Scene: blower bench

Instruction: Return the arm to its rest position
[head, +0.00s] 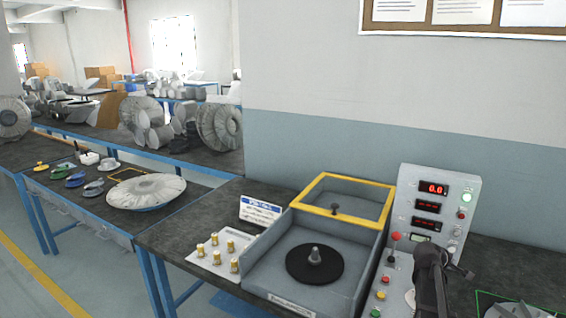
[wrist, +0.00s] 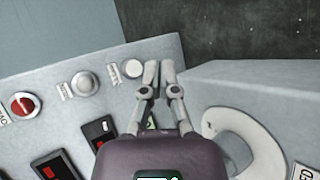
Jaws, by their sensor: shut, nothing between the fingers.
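My gripper (wrist: 159,66) shows in the wrist view with its two grey fingertips close together and nothing between them. It is over the grey control panel (wrist: 45,85), near a white round button (wrist: 132,68). I cannot tell whether the fingertips touch the panel. In the head view a dark part of my arm stands at the lower right, in front of the control panel (head: 411,186). The fingertips cannot be made out there.
The blower box (head: 258,262) has a black turntable (head: 315,265) and a yellow-framed lid (head: 358,184), raised. A tray (head: 198,259) of brass pieces is left of it. A red-knobbed lever (head: 396,237) stands close to my arm. A white ring-shaped part (wrist: 270,155) lies right of my gripper.

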